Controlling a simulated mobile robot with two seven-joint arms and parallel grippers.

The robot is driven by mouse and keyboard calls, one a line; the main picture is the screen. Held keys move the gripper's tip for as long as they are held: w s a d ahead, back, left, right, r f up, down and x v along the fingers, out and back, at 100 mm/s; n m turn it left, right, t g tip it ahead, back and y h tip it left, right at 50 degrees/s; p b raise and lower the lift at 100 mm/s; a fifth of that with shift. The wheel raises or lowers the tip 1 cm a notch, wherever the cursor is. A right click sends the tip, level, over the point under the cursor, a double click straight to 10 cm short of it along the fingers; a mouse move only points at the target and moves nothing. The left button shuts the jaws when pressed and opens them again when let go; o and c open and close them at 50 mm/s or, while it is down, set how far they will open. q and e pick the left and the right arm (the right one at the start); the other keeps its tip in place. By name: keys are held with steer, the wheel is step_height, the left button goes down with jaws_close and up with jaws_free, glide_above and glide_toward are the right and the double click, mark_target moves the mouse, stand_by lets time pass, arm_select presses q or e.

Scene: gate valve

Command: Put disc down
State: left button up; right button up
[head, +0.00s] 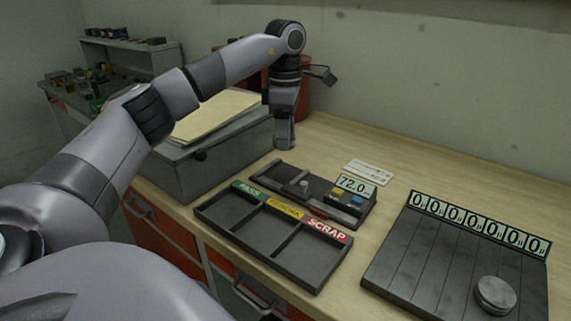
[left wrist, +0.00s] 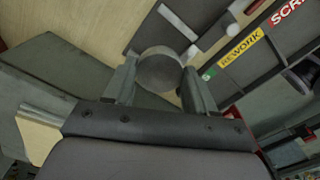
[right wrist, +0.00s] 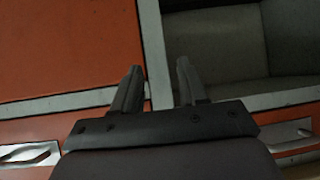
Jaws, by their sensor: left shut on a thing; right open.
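My left gripper (head: 284,138) points down above the bench, between the grey box and the gauge. In the left wrist view its fingers are shut on a round grey metal disc (left wrist: 160,68). In the head view this disc is hard to make out. A second grey disc (head: 495,294) lies on the grooved plate (head: 420,262) at the right. The gauge (head: 325,203), with a display reading 72.0, stands just right of the left gripper. My right gripper (right wrist: 157,82) is open and empty in the right wrist view, in front of orange cabinet fronts.
A dark sorting tray (head: 318,272) with green, yellow REWORK and red SCRAP labels lies at the bench's front; its compartments look empty. A grey box (head: 212,165) stands left, a red container (head: 301,97) behind the arm. A white card (head: 368,172) lies behind the gauge.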

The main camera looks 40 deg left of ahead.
mark_target(285, 174)
arm_select(q)
step_height(285, 174, down, 8)
steer(key=shift+r, duration=0.15)
stand_by(0.4)
steer(key=o, duration=1.3)
steer(key=shift+f, duration=0.2)
step_height(285, 174, up, 12)
steer(key=shift+r, duration=0.2)
